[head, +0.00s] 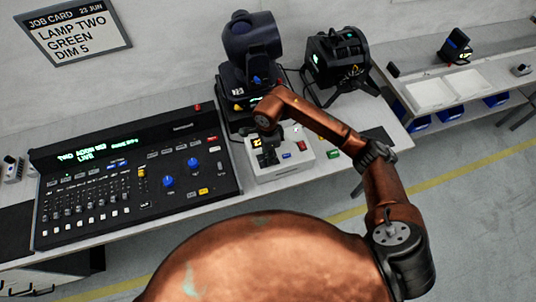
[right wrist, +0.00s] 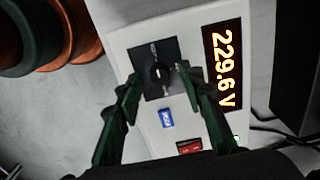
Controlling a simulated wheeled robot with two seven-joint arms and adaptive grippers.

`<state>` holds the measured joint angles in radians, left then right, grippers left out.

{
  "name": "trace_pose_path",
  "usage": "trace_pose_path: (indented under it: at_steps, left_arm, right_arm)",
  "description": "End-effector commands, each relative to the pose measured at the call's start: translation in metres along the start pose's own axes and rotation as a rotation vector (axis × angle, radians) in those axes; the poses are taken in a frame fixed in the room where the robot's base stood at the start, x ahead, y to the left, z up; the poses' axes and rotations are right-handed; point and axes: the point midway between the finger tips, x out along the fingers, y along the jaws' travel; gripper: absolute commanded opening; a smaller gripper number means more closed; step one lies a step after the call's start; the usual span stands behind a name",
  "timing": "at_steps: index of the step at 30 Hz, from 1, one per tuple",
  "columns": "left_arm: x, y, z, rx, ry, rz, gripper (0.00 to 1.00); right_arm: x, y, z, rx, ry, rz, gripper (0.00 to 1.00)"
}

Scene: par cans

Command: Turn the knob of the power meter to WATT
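The power meter (head: 298,166) is a pale box on the bench, partly hidden by my right arm in the head view. In the right wrist view the meter (right wrist: 190,32) shows a lit display (right wrist: 224,68) reading 229.6 V. Its dark knob (right wrist: 158,73) sits on a black square plate with small marks too blurred to read. My right gripper (right wrist: 157,76) is over the meter, its green fingers apart on either side of the knob, with visible gaps. In the head view the gripper (head: 267,157) points down at the meter. My left gripper is out of view.
A blue button (right wrist: 166,118) and a red switch (right wrist: 189,147) are on the meter near the fingers. A lighting console (head: 135,180) stands left of the meter. A moving-head lamp (head: 250,50) and a black lamp (head: 338,58) stand behind. A job card (head: 72,32) hangs on the wall.

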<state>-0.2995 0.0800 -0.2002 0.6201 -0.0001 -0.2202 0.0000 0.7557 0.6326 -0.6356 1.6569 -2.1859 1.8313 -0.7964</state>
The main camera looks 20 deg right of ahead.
Motion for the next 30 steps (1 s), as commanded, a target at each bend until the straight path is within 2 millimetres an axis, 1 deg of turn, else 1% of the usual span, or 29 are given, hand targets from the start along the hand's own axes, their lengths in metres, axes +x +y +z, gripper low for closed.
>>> trace_pose_path:
  at_steps: [3, 10, 25, 30]
  left_arm:
    - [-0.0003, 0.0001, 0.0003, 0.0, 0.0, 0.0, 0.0]
    - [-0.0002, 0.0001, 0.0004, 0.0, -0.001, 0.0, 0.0]
    - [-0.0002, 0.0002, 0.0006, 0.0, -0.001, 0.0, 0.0]
    - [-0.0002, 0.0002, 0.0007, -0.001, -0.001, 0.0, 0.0]
  right_arm:
    - [0.0043, 0.0, -0.0001, 0.001, 0.0, -0.001, 0.36]
    - [0.0046, -0.0001, 0.0, 0.001, 0.0, -0.001, 0.35]
    - [0.0043, 0.0, 0.0002, 0.001, -0.001, -0.001, 0.01]
    - [0.0043, -0.0001, 0.0002, 0.001, -0.001, -0.001, 0.0]
